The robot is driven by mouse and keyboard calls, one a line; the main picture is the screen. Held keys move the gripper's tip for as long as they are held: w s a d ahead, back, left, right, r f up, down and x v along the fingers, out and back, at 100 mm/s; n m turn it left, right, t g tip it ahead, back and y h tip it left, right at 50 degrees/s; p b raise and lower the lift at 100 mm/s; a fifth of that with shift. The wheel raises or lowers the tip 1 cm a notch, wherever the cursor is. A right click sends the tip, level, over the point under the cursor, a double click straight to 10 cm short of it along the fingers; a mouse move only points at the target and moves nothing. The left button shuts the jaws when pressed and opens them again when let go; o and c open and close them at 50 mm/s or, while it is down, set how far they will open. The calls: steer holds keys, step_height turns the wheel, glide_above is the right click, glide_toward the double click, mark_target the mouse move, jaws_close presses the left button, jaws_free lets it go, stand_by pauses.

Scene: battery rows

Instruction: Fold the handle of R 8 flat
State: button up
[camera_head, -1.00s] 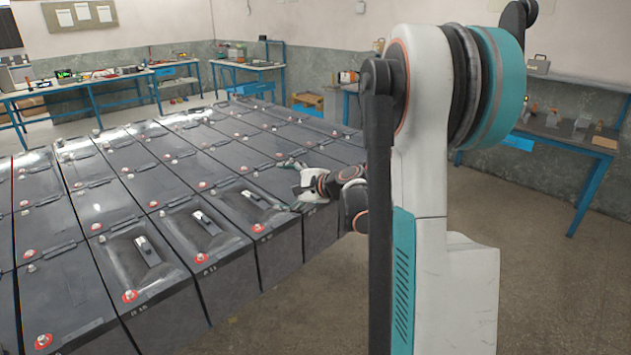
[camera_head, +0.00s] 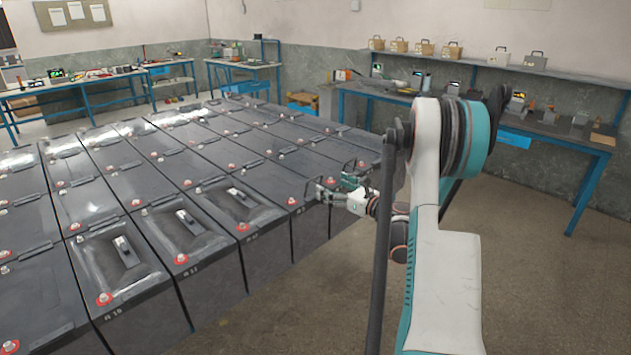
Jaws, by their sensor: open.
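Black batteries stand in rows, with small labels on the front row too blurred to read surely. I cannot tell which is R 8. My gripper (camera_head: 336,186) is open at the right end of the front row, beside a flat-topped battery (camera_head: 285,182). A dark upright loop (camera_head: 357,166) shows just behind its fingers; it may be a raised handle, but the gripper partly covers it. Three nearer batteries have handles in sunken lids: one at the near left (camera_head: 122,250), one in the middle (camera_head: 188,222), one further right (camera_head: 239,196).
A blue-legged workbench (camera_head: 560,140) with tools runs along the right wall, under a shelf (camera_head: 500,66) of small cases. More benches (camera_head: 90,80) stand at the back left. The floor (camera_head: 530,260) to the right of the batteries is clear.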

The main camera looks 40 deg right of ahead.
mark_target(316, 178)
steer(key=w, duration=0.2)
steer(key=w+b, duration=0.1)
steer(key=w, duration=0.5)
steer(key=shift+a, duration=0.3)
steer(key=c, duration=1.1)
